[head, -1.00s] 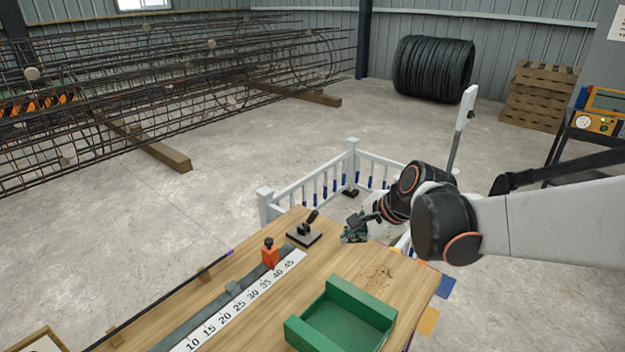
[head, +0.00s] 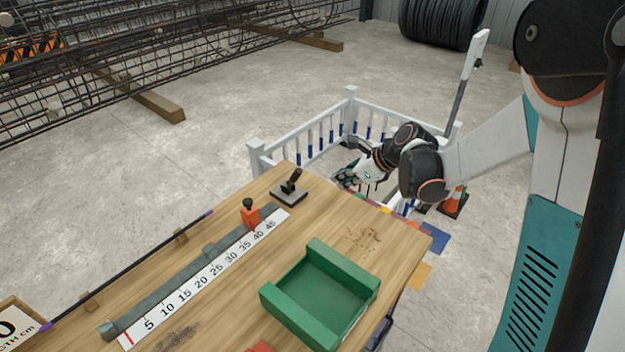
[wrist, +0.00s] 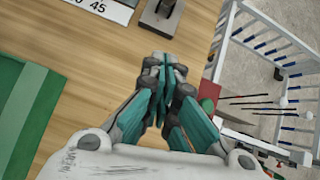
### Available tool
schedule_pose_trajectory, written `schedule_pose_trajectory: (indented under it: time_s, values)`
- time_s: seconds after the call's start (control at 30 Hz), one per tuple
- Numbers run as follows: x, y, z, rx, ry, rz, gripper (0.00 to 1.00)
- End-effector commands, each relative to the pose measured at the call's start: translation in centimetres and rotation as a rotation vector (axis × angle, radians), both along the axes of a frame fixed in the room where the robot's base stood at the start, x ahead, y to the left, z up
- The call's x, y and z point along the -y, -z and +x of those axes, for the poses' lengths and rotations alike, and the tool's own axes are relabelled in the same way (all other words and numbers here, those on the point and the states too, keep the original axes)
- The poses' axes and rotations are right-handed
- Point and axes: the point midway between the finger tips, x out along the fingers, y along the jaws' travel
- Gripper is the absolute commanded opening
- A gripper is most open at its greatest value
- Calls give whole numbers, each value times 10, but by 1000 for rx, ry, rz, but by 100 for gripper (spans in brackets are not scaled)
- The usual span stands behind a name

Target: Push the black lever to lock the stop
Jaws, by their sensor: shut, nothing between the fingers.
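The black lever (head: 294,180) stands tilted on a dark grey base plate (head: 290,195) at the far corner of the wooden table. Part of its base shows at the top of the wrist view (wrist: 160,16). The orange stop (head: 250,217) has a black knob on top and sits on the grey rail near the 40 mark of the ruler. My gripper (head: 346,180) is shut and empty, to the right of the lever and apart from it. In the wrist view its teal fingers (wrist: 164,75) are together over the table's edge, below the lever base.
A green tray (head: 273,297) stands on the table's right part. A dark bar (head: 130,268) lies along the left edge. A white railing (head: 310,133) stands beyond the table's far edge. The wood between the lever and tray is clear.

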Motion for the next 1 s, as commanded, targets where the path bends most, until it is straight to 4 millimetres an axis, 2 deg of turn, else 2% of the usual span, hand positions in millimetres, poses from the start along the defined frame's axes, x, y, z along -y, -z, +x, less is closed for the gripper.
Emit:
schedule_pose_trajectory:
  time_s: [0.27, 0.8, 1.0]
  values:
    - [-4, 6, 3, 1, -2, -2, 0]
    - [-54, 81, 45, 1, -4, -2, 0]
    - [-74, 62, 57, 1, -4, -2, 0]
